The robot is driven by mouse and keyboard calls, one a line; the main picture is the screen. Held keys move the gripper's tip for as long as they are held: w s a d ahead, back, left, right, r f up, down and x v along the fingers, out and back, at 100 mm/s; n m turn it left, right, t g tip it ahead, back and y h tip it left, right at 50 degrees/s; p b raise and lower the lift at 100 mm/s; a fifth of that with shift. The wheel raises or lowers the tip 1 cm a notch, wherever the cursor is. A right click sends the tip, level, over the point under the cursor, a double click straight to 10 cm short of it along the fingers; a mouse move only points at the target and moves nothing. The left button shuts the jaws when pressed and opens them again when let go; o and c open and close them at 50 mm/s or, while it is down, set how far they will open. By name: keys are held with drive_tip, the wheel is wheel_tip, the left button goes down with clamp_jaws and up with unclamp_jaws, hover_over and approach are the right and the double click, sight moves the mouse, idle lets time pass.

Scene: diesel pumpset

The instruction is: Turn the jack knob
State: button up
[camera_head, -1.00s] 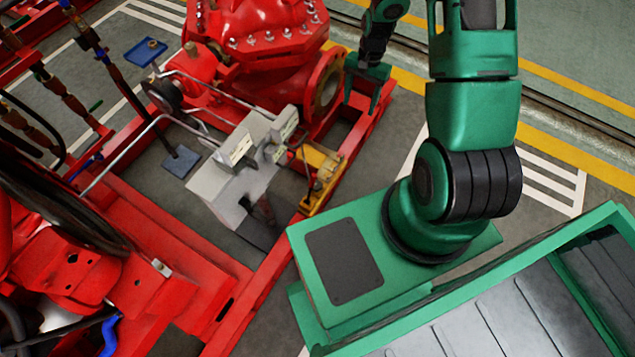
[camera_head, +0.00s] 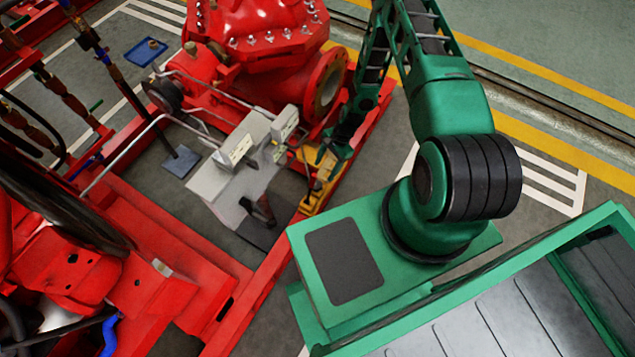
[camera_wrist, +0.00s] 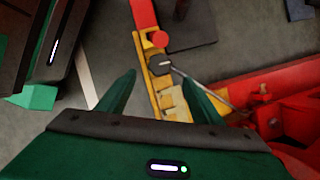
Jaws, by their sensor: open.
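The yellow jack (camera_head: 314,196) stands beside the red frame rail, partly covered by my gripper (camera_head: 325,158). In the wrist view the yellow jack (camera_wrist: 172,104) runs up the picture between my open fingers (camera_wrist: 158,78). A dark faceted knob (camera_wrist: 160,64) with a thin rod to the lower right sits on it, just beyond the fingertips. I cannot tell which of the two is the jack knob. My gripper holds nothing, and no contact is visible.
A red pump (camera_head: 265,45) stands behind the jack, and a grey control box (camera_head: 235,175) on its left. The red base frame (camera_head: 250,310) runs along the front. Grey floor lies right of the rail.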

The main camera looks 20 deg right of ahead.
sight(317, 184)
drive_tip(key=x, duration=0.9)
drive_tip(key=shift+f, duration=0.3)
drive_tip(key=shift+c, duration=0.3)
drive_tip(key=c, duration=1)
